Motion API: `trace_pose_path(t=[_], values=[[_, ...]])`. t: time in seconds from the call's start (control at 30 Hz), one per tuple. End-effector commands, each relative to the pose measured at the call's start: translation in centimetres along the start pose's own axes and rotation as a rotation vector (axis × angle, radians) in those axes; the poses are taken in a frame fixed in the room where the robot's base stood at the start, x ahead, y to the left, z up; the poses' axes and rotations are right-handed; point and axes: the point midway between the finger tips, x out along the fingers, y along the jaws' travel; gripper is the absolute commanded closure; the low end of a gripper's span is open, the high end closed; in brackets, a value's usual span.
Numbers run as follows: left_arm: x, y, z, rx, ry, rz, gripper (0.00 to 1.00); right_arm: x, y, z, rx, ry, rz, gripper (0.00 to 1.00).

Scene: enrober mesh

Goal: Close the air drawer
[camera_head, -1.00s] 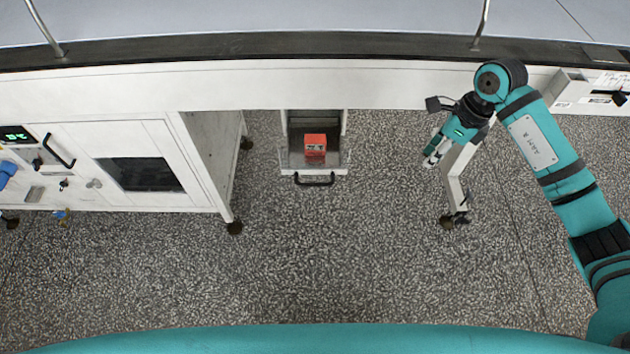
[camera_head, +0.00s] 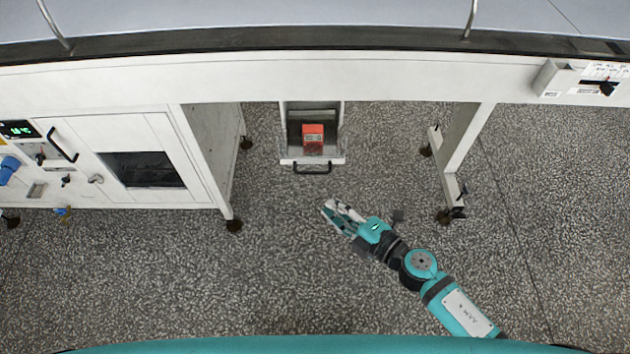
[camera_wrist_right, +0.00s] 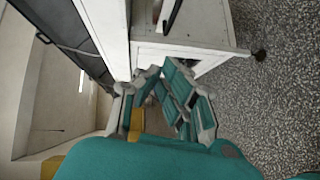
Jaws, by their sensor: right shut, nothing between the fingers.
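The air drawer (camera_head: 290,146) hangs open under the white machine, pulled out towards me. Its black bar handle (camera_head: 313,171) is on the front edge, and a red box-shaped part (camera_head: 313,138) sits inside it. My right gripper (camera_head: 328,206) is shut and empty, in front of the drawer and slightly right of the handle, apart from it. Its fingers also show in the right wrist view (camera_wrist_right: 166,92). My left gripper is not in view.
A white cabinet (camera_head: 205,160) on feet stands left of the drawer. A white support leg (camera_head: 465,140) with feet stands to the right. A switch box (camera_head: 565,82) is on the machine's right side. The speckled floor (camera_head: 270,250) between them is clear.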

Motion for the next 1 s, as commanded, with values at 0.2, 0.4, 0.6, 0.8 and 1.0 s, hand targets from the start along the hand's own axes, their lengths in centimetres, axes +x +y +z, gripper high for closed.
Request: trace_pose_path(t=[0.2, 0.4, 0.6, 0.8, 1.0], values=[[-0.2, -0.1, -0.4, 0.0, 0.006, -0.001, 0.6, 5.1, 0.1, -0.1, -0.001, 0.002, 0.003, 1.0], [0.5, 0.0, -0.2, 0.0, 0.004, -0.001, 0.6, 8.0, -0.1, 1.4, -0.005, 0.0, 0.001, 1.0], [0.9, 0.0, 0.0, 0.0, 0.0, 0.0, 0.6, 9.2, -0.1, 2.6, -0.004, 0.001, 0.0, 1.0], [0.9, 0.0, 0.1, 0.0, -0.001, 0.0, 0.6, 9.4, 0.0, 2.8, -0.004, 0.003, 0.0, 1.0], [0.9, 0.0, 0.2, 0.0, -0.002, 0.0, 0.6, 9.4, 0.0, 2.8, -0.004, 0.002, 0.0, 1.0]])
